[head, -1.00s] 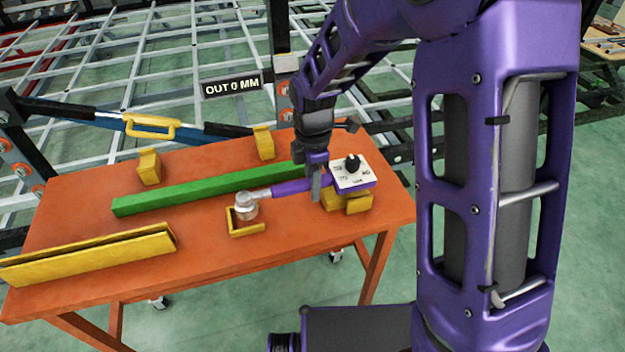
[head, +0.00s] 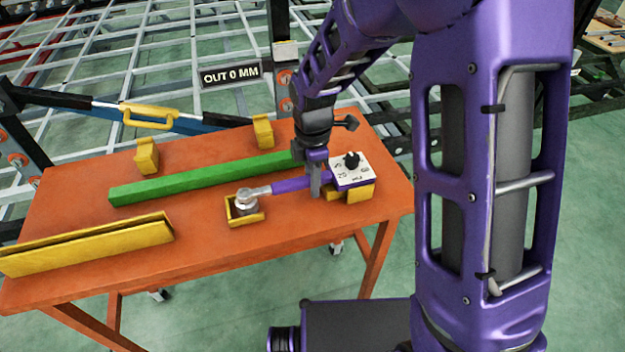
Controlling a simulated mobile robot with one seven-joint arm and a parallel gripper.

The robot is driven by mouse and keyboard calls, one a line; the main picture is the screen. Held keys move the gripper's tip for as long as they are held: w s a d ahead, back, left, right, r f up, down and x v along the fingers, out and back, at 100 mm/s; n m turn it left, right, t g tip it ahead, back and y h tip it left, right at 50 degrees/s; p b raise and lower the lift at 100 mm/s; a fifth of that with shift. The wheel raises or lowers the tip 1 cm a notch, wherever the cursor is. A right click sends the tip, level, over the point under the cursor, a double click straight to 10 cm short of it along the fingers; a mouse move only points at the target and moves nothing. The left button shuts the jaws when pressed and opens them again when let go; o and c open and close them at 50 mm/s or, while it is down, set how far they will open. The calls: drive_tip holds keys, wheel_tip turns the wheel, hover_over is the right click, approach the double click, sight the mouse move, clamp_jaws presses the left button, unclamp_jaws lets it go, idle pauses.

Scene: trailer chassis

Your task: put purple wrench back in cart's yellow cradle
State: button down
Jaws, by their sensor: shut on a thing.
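The purple wrench (head: 290,184) lies across the right part of the orange cart top (head: 290,232). Its silver head (head: 246,197) points left and shows within or just over the small yellow cradle tray (head: 246,219). Its right end carries a white dial block with a black knob (head: 351,169), over the yellow cradle blocks (head: 359,191). Whether the wrench fully rests on the cradle I cannot tell. My gripper (head: 315,186) points down and is shut on the purple handle between the head and the dial block. The far finger is partly hidden.
A green bar (head: 200,181) lies behind the wrench. A long yellow channel (head: 88,246) sits at the front left. Two yellow brackets (head: 147,157) (head: 264,133) stand toward the back. A sign reading "OUT 0 MM" (head: 230,75) and the chassis frame are behind the cart.

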idle(0.9)
drive_tip(key=shift+c, duration=0.2)
unclamp_jaws()
idle(0.3)
drive_tip(key=shift+r+p, duration=3.6)
drive_tip(key=shift+r, duration=0.45)
